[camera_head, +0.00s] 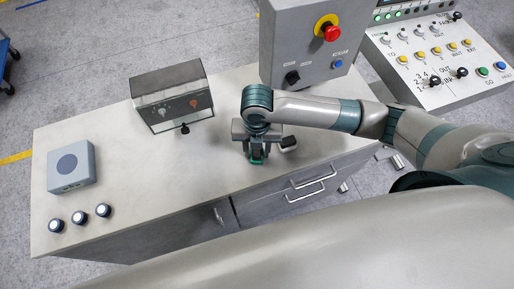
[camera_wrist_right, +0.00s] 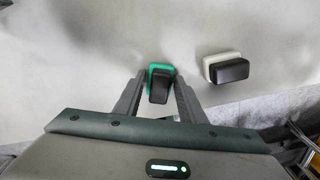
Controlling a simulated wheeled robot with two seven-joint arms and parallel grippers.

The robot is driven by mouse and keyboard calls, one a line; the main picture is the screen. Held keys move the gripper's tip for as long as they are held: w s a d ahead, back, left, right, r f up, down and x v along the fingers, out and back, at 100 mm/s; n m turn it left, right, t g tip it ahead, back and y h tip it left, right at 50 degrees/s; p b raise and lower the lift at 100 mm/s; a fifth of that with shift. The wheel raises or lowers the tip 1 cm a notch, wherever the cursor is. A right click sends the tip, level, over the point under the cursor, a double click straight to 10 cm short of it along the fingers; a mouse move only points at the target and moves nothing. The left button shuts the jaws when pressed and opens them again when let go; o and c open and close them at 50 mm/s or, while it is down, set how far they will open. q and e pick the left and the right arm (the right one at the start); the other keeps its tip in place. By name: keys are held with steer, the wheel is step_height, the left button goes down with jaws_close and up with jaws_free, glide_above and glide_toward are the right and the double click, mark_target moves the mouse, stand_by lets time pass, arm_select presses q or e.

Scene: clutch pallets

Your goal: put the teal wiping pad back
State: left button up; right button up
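The teal wiping pad, a green base with a black grip, lies under my right gripper (camera_head: 257,156) in the head view, where its green edge (camera_head: 258,161) shows. In the right wrist view the pad (camera_wrist_right: 160,83) lies between the two fingertips (camera_wrist_right: 160,90) of my right gripper. Narrow gaps seem to show between the fingers and the pad, so the gripper looks open around it. The pad appears to rest on the pale worktop (camera_head: 180,185). My left gripper is not in view.
A second pad, white with a black grip (camera_wrist_right: 225,68), lies to the right of the teal one; the head view shows it too (camera_head: 288,143). A clear-fronted box (camera_head: 170,95), a grey-blue block (camera_head: 71,166) and three round knobs (camera_head: 80,217) occupy the left. A control box (camera_head: 315,45) stands behind.

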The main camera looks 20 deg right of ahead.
steer(key=shift+o, duration=0.8)
steer(key=shift+r, duration=0.1)
steer(key=shift+r, duration=0.5)
step_height(320, 180, up, 11)
steer(key=b, duration=0.3)
stand_by(0.9)
